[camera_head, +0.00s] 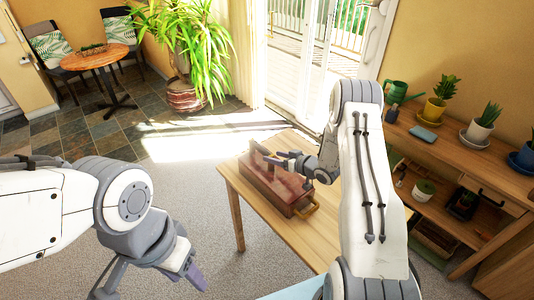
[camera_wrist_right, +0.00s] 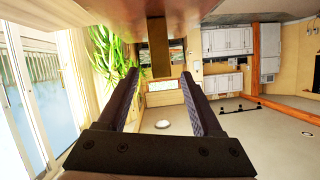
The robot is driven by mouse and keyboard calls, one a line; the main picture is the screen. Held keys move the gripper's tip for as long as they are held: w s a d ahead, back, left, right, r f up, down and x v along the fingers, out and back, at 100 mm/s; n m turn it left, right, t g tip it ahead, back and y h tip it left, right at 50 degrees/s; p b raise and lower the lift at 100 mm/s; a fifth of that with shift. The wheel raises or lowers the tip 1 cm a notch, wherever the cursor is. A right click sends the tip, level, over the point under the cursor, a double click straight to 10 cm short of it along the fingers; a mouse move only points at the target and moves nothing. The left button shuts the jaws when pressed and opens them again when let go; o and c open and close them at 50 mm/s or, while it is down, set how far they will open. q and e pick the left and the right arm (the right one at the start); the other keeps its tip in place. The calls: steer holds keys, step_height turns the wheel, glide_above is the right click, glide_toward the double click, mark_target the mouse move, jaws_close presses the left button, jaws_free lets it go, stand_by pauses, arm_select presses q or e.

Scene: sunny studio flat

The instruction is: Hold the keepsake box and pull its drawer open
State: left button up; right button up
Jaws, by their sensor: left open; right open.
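The keepsake box (camera_head: 288,205), reddish brown with a glossy top, sits on the light wooden table (camera_head: 237,210). In the right wrist view the upright piece (camera_wrist_right: 156,48) stands ahead between the two open fingers, apart from both. My left gripper (camera_head: 190,270) is open and empty, low in front of the table. I cannot tell whether the drawer is shut.
A wooden shelf unit (camera_head: 447,150) with potted plants and a green watering can (camera_head: 396,91) stands at the right. A round table (camera_head: 95,56) and a large potted plant (camera_head: 186,97) are far back. The table's left part and the floor beside it are clear.

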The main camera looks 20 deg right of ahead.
arm_select(q)
step_height(320, 180, up, 2)
steer(key=shift+r+p, duration=0.15)
steer(key=shift+p, duration=0.8)
arm_select(e)
steer(key=x, duration=0.8)
steer(key=shift+w+f, duration=0.1)
steer(key=shift+w, duration=0.05)
jaws_close()
stand_by(0.4)
